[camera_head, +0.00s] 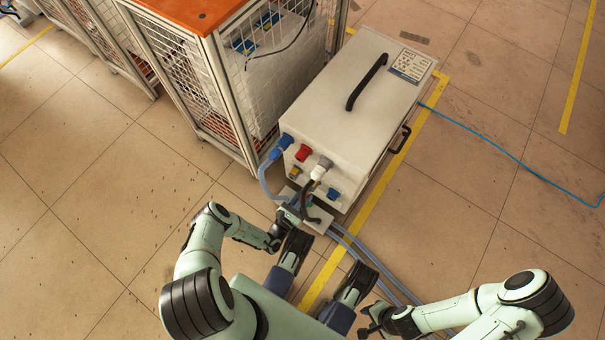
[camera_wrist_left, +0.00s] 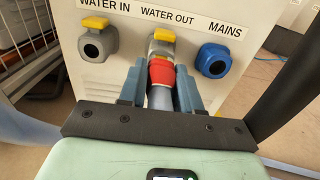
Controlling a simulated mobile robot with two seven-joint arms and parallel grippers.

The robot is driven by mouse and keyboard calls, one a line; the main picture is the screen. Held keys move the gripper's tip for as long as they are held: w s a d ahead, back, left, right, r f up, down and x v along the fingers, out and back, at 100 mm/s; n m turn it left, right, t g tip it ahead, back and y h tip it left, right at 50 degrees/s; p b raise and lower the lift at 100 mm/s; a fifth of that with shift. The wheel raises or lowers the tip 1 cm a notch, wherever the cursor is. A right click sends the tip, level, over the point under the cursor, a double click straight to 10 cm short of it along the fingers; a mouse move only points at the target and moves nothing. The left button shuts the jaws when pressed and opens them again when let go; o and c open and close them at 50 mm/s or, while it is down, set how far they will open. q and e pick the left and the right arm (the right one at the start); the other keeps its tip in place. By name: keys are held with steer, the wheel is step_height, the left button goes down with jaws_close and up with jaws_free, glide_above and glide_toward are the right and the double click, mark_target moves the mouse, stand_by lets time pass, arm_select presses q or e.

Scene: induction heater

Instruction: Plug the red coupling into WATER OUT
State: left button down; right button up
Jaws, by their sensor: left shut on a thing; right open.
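The heater's front in the left wrist view has a grey WATER IN socket (camera_wrist_left: 97,43), a grey WATER OUT socket (camera_wrist_left: 161,45) with a yellow tab, and a blue MAINS socket (camera_wrist_left: 213,61). My left gripper (camera_wrist_left: 160,84) is shut on the red coupling (camera_wrist_left: 160,70), a finger on either side. The coupling is lined up with WATER OUT, its front end at the socket's mouth. I cannot tell whether it is seated. A grey hose (camera_wrist_left: 161,98) runs back from it. My right gripper (camera_head: 367,319) is open and empty, low and well away from the heater.
The white heater box (camera_head: 352,110) has a black top handle (camera_head: 366,82). A blue fitting (camera_head: 284,142) and a red fitting (camera_head: 303,153) are on its upper front. A mesh cage (camera_head: 180,85) stands close left. Grey hoses (camera_head: 375,262) cross the floor. Floor on the right is mostly clear.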

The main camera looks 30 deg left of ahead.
arm_select(q)
steer(key=shift+w, duration=0.5)
steer(key=c, duration=0.7)
jaws_free()
steer(key=shift+s, duration=0.1)
steer(key=s+p, duration=0.3)
steer(key=s, duration=1)
steer(key=shift+a, duration=0.45)
arm_select(e)
steer(key=w+r+t, duration=0.2)
steer(key=w+r, duration=0.1)
steer(key=w, duration=0.3)
steer(key=shift+a+r, duration=0.15)
steer(key=shift+a, duration=0.25)
